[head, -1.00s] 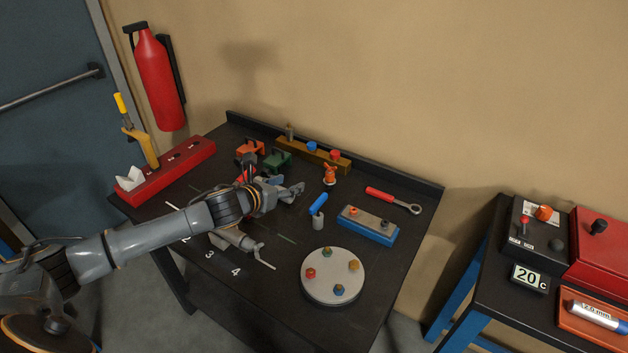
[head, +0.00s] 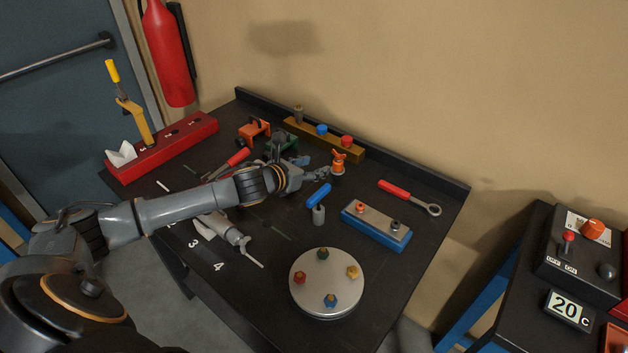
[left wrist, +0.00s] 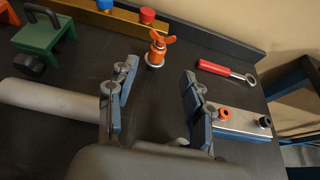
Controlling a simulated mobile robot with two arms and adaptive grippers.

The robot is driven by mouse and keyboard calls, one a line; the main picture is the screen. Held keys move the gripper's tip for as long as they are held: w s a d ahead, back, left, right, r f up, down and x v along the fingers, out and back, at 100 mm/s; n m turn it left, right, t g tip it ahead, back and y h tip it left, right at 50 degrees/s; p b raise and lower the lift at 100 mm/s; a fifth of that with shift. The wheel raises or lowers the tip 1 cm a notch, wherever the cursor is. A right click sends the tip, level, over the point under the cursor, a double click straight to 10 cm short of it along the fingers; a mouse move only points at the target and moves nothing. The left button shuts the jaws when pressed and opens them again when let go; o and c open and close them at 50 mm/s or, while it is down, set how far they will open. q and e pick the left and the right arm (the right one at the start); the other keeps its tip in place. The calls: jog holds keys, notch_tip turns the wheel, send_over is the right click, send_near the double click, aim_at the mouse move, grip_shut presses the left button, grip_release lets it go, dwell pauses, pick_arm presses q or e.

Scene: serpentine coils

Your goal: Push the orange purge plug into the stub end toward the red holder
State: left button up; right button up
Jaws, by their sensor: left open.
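The orange purge plug (head: 338,163), with a winged top, stands upright on the table near the brown rack. It also shows in the left wrist view (left wrist: 156,46), ahead of the fingers. My left gripper (head: 312,168) is open and empty, just left of the plug and apart from it. Its two fingers (left wrist: 158,100) are spread wide in the wrist view. A long red holder (head: 185,143) with a yellow-handled clamp lies at the table's left. I cannot make out the stub end; my left arm covers part of the table. My right gripper is not in view.
A brown rack (head: 295,126) stands behind the plug. Orange (head: 254,130) and green (head: 284,140) clamps sit left of it. A blue-handled tool (head: 318,196), a blue-based block (head: 376,232), a wrench (head: 408,196) and a round plate (head: 326,270) lie right and front.

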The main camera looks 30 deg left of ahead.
aim_at(335, 165)
pick_arm(q)
jog(key=f+b, duration=0.2)
jog(key=shift+w+f, duration=0.4)
jog(key=b+x, duration=0.4)
jog(key=x, duration=0.2)
jog(key=shift+w+d+f, duration=0.15)
jog(key=shift+w+f, duration=0.05)
jog(key=shift+f, duration=0.05)
jog(key=shift+r+x, duration=0.15)
jog(key=shift+x, duration=1.05)
jog(key=shift+r+x, duration=0.15)
jog(key=shift+x, duration=1.05)
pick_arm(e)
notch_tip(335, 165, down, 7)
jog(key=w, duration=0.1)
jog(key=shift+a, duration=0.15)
pick_arm(q)
jog(key=shift+w, duration=0.1)
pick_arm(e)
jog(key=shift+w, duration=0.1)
